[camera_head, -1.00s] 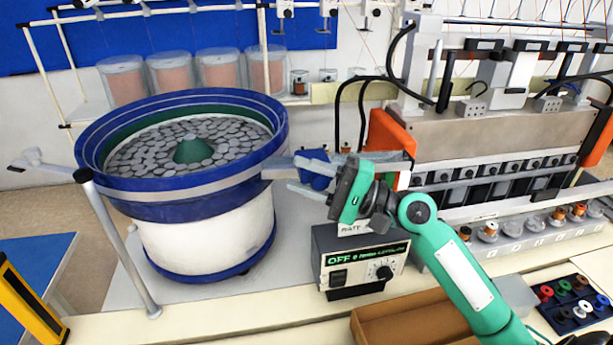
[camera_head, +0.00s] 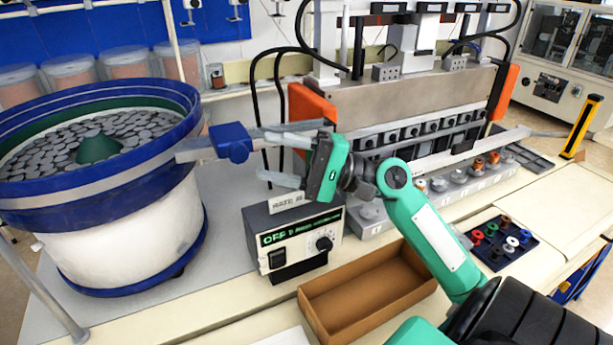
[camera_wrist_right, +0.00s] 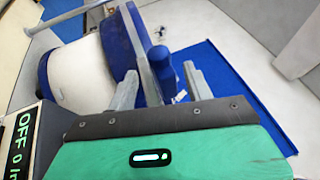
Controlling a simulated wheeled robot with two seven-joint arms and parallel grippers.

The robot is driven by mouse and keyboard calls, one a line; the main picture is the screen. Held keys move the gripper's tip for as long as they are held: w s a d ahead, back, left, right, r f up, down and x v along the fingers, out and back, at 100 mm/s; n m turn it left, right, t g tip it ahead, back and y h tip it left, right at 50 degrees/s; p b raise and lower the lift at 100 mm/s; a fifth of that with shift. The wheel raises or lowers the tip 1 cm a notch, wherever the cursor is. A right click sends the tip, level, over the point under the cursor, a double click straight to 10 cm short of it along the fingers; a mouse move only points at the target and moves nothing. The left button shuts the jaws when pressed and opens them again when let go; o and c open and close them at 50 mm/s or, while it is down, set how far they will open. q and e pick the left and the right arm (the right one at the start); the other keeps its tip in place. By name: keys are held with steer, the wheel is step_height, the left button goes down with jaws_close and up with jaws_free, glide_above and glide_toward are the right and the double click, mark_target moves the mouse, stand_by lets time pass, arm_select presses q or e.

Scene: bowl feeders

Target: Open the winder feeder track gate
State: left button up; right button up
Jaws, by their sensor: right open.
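The blue track gate (camera_head: 231,142) sits on the grey feeder track (camera_head: 192,151) that leaves the bowl feeder (camera_head: 190,125). I cannot tell from its pose whether it is open or closed. My right gripper (camera_head: 268,157) is open and empty, just right of the gate, with its fingers pointing at it. In the right wrist view, the gate's blue knob (camera_wrist_right: 159,57) shows beyond and between the open fingers (camera_wrist_right: 162,88), and I see no contact. My left gripper is not in view.
A control box (camera_head: 292,240) reading OFF stands below the gripper. An empty cardboard tray (camera_head: 330,318) lies in front of it. The winder machine (camera_head: 400,100) with an orange end plate stands behind my right arm. A dark tray of spools (camera_head: 500,240) is at right.

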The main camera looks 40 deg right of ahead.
steer(key=shift+b+v, duration=1)
steer(key=shift+v, duration=1.55)
